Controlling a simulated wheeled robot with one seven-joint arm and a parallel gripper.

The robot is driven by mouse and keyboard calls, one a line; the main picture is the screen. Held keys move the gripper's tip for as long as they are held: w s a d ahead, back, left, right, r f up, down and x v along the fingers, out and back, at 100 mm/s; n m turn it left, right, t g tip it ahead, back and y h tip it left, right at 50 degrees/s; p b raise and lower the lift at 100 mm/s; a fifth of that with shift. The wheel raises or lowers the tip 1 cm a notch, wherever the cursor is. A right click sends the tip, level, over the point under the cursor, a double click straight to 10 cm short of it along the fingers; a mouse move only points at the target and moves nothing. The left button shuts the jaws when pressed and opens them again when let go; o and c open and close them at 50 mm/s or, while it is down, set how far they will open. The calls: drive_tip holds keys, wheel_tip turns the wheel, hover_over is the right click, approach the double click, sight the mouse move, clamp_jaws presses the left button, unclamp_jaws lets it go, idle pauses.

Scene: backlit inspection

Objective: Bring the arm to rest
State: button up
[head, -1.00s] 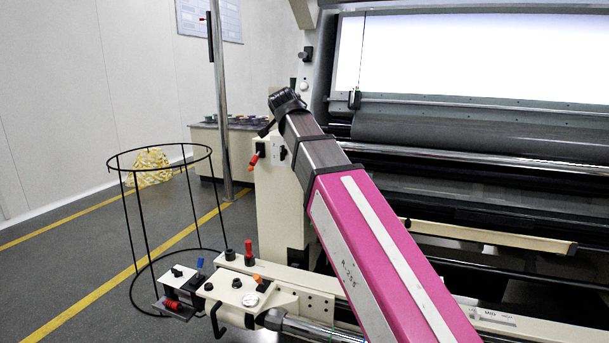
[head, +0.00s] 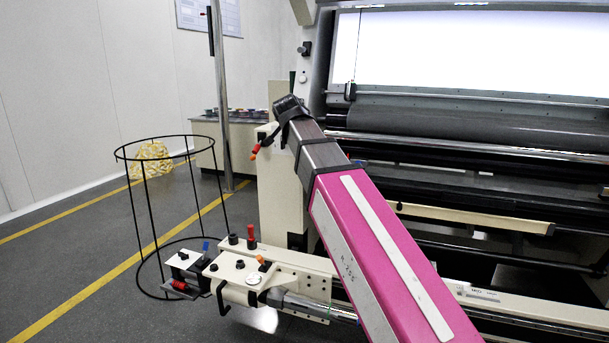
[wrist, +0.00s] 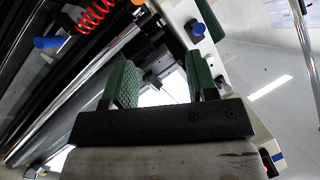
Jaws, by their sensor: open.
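My arm, with a pink link (head: 395,260) and a dark end section, reaches up and left across the head view in front of the inspection machine (head: 440,128). The arm's black end stands over the machine's cream side post. I cannot make out the fingers in the head view. In the wrist view, my gripper (wrist: 164,80) shows two green textured finger pads spread well apart. The gap between them is empty, with a bright surface and machine parts seen beyond it.
A black wire hoop stand (head: 132,205) is on the floor at left. A cream control bracket (head: 245,275) with coloured knobs sits low, left of my arm. A metal pole (head: 220,100) stands behind. In the wrist view, a red coiled cord (wrist: 92,15) is at upper left.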

drive_tip(key=s+d+f+n+g, duration=0.15)
drive_tip(key=d+f, duration=0.25)
drive_tip(key=f, duration=0.6)
drive_tip(key=s+d+f+n+g, duration=0.1)
drive_tip(key=d+f+g, duration=0.25)
drive_tip(key=f, duration=0.65)
drive_tip(key=s+d+f+n+g, duration=0.15)
drive_tip(key=d+f, duration=0.35)
drive_tip(key=f, duration=0.6)
drive_tip(key=s+d+f+n+g, duration=0.1)
drive_tip(key=s+d+f+g, duration=0.2)
drive_tip(key=s+f, duration=0.6)
drive_tip(key=s+d+f+n+g, duration=0.1)
drive_tip(key=s+d+f+g, duration=0.2)
drive_tip(key=s+d+f, duration=0.4)
wheel_tip(320, 180, down, 8)
drive_tip(key=shift+s+d+r+n+g+y, duration=0.2)
drive_tip(key=shift+s+n+g+y, duration=0.15)
drive_tip(key=shift+s, duration=0.7)
